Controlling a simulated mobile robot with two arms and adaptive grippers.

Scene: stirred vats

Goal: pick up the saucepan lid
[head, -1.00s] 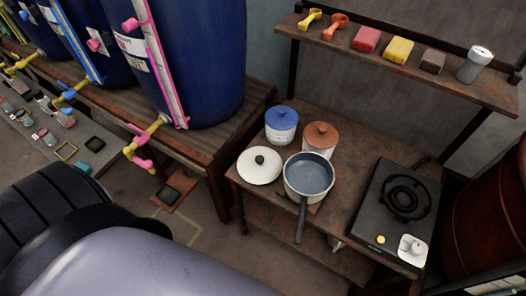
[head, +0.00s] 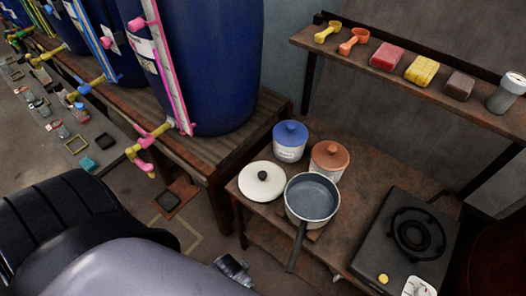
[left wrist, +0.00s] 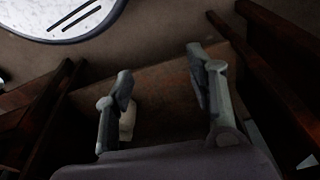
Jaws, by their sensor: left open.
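The saucepan lid (head: 256,187), cream-white with a black knob, lies flat on the low wooden table, left of the saucepan (head: 312,197). The saucepan is grey inside and its dark handle points toward me. My left gripper (head: 235,268) shows partly at the bottom of the head view, past the end of my pale arm, nearer to me than the table and apart from the lid. In the left wrist view my left gripper (left wrist: 160,62) has its two fingers spread, with nothing held between them. The lid is not recognisable in that view. My right gripper is not in view.
A blue-lidded pot (head: 289,143) and a brown-lidded pot (head: 330,160) stand behind the lid and saucepan. A black burner (head: 413,240) is at right. A wall shelf (head: 430,85) overhangs the table. Blue vats (head: 205,65) stand on a bench at left.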

